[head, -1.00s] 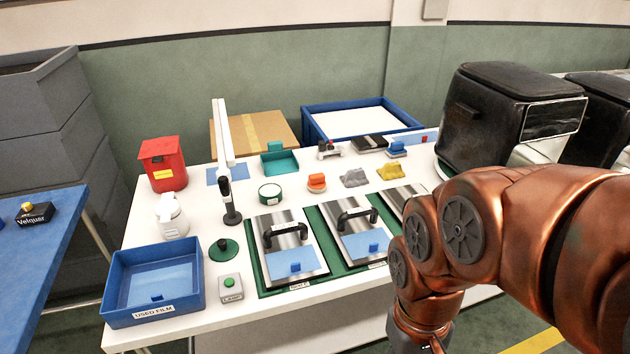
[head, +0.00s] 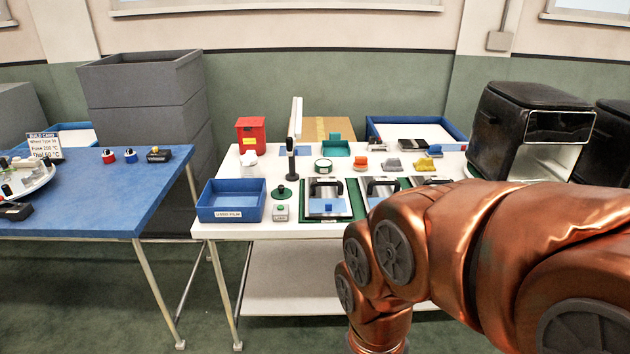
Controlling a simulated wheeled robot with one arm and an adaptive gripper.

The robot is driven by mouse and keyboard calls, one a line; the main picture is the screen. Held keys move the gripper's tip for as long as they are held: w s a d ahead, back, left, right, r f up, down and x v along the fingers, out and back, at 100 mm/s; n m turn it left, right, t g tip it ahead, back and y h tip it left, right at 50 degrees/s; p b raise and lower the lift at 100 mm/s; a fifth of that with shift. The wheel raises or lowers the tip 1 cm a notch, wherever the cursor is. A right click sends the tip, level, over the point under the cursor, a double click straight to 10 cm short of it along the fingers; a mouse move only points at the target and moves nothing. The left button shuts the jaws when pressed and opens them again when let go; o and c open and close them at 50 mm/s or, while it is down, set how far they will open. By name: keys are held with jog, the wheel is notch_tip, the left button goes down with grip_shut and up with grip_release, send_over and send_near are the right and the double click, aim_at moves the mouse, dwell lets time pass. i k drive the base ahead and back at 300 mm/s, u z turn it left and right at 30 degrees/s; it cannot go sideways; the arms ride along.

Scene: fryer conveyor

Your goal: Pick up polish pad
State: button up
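I cannot tell for sure which item is the polish pad. My copper arm covers the front right of the table and hides part of the plates. My gripper is out of the picture, below the bottom edge.
A blue "USED FILM" bin (head: 232,215) stands at the table's front left corner. A black fryer (head: 535,132) stands at the right. A blue table (head: 90,205) is left, across a gap.

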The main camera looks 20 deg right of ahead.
aim_at(360, 164)
jog(key=z, duration=1.05)
jog(key=i, duration=1.75)
jog(key=u, duration=1.15)
jog(key=i, duration=0.2)
jog(key=u, duration=0.1)
